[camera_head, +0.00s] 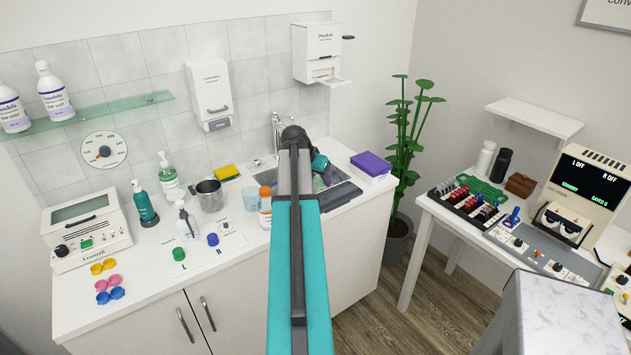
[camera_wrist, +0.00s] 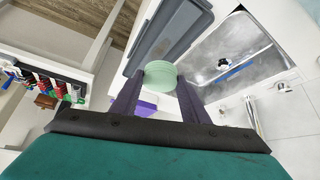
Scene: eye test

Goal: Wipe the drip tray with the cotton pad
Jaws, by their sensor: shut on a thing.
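In the head view my gripper (camera_head: 321,168) is over the sink's right side, partly hidden behind my arm. A small ledge (camera_head: 333,82) juts from under the white wall dispenser (camera_head: 317,48).
The sink (camera_head: 262,165) and tap (camera_head: 277,125) are behind my arm. A purple-topped box (camera_head: 371,166) stands right of the tray. Bottles, a metal beaker (camera_head: 209,196) and a yellow sponge (camera_head: 226,172) crowd the counter to the left. A plant (camera_head: 405,150) stands at the right.

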